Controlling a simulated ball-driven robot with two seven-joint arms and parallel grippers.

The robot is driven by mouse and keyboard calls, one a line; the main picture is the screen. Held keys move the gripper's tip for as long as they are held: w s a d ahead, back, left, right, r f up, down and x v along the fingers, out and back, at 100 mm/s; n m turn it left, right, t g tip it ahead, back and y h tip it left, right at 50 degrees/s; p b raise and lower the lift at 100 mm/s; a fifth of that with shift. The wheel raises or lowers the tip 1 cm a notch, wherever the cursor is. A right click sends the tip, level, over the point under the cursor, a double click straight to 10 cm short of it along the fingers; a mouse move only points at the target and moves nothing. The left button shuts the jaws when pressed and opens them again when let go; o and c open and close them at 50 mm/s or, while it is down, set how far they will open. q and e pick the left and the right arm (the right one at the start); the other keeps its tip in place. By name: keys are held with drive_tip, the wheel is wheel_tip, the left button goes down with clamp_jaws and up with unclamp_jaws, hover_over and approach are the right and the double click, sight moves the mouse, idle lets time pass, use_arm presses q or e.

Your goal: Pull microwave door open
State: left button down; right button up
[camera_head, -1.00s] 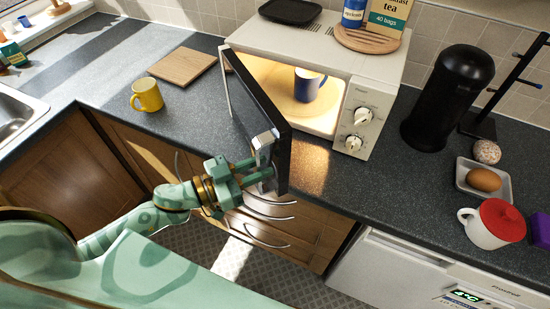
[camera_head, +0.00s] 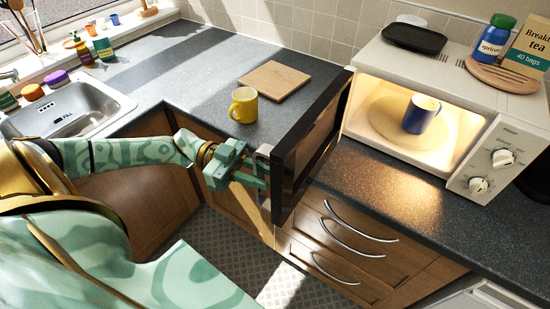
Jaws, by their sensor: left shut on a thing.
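The white microwave (camera_head: 470,75) stands on the counter at the right, its cavity lit. Its dark door (camera_head: 312,140) is swung wide open and juts out over the counter's front edge. A blue mug (camera_head: 421,114) stands inside on the round turntable (camera_head: 385,118). My left gripper (camera_head: 262,180) is shut on the door's handle (camera_head: 264,165), at the door's outer edge. The fingertips are partly hidden against the handle and door. My right gripper is out of view.
A yellow mug (camera_head: 244,106) and a wooden board (camera_head: 275,81) sit on the counter behind and left of the door. The sink (camera_head: 70,108) is at the left. Drawers with curved handles (camera_head: 352,237) lie below the door. A black tray (camera_head: 414,38) and a jar (camera_head: 493,40) are on the microwave.

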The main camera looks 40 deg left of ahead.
use_arm(q)
drive_tip(key=shift+w+a+f+b, duration=0.1)
drive_tip(key=shift+w+a+b, duration=0.1)
drive_tip(key=shift+a, duration=0.85)
drive_tip(key=shift+w+a+b, duration=0.1)
drive_tip(key=shift+a+b, duration=0.05)
drive_tip(key=shift+a, duration=0.9)
drive_tip(key=c, duration=1.2)
unclamp_jaws()
drive_tip(key=b+v, duration=0.3)
drive_tip(key=v, duration=1.3)
drive_tip(key=shift+a, duration=0.2)
